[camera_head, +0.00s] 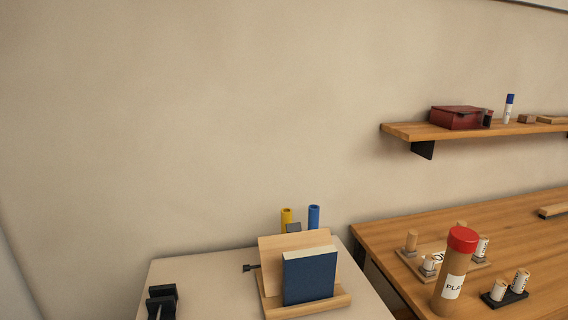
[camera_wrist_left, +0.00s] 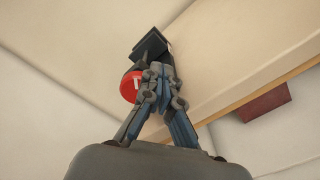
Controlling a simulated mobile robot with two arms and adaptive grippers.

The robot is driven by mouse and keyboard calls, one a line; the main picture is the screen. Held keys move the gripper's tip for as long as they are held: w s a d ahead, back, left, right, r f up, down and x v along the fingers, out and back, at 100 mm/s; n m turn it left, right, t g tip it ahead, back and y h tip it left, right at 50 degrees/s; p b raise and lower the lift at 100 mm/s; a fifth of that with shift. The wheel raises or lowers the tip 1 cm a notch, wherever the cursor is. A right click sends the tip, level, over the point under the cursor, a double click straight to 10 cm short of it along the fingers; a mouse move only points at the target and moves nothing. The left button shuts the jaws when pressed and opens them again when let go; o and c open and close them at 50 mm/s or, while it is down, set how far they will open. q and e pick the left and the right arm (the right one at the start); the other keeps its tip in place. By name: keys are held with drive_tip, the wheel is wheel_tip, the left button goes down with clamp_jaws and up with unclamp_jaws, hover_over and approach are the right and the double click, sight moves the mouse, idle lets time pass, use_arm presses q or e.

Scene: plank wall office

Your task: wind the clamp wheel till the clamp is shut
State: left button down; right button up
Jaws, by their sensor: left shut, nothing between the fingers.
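In the left wrist view a red round disc with a white mark (camera_wrist_left: 129,88) shows just left of the fingers, partly covered by them; it looks like the clamp wheel. A dark blocky piece (camera_wrist_left: 150,46) is at the finger ends; I cannot tell whether it is clamp or fingertip. My left gripper (camera_wrist_left: 162,73) is shut with nothing between its fingers, close beside the disc; I cannot tell whether they touch. In the head view a black blocky thing (camera_head: 162,299), perhaps the clamp, stands on the pale table at the lower left. No gripper shows there.
On the pale table (camera_head: 205,265) a wooden stand (camera_head: 272,302) holds a dark blue book (camera_head: 309,277), with yellow (camera_head: 286,218) and blue (camera_head: 314,217) tubes behind. A wooden bench (camera_head: 395,240) at right carries a red-capped tube (camera_head: 455,275). A shelf (camera_head: 410,132) holds a red box (camera_head: 460,117).

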use_arm(q)
drive_tip(key=v, duration=0.6)
idle(0.3)
drive_tip(key=s+a+r+n+b, duration=0.1)
drive_tip(key=a+r+n+b, duration=0.25)
drive_tip(key=n, duration=0.25)
drive_tip(key=shift+p+x, duration=0.9)
drive_tip(key=shift+x, duration=2.25)
drive_tip(key=shift+f, duration=0.15)
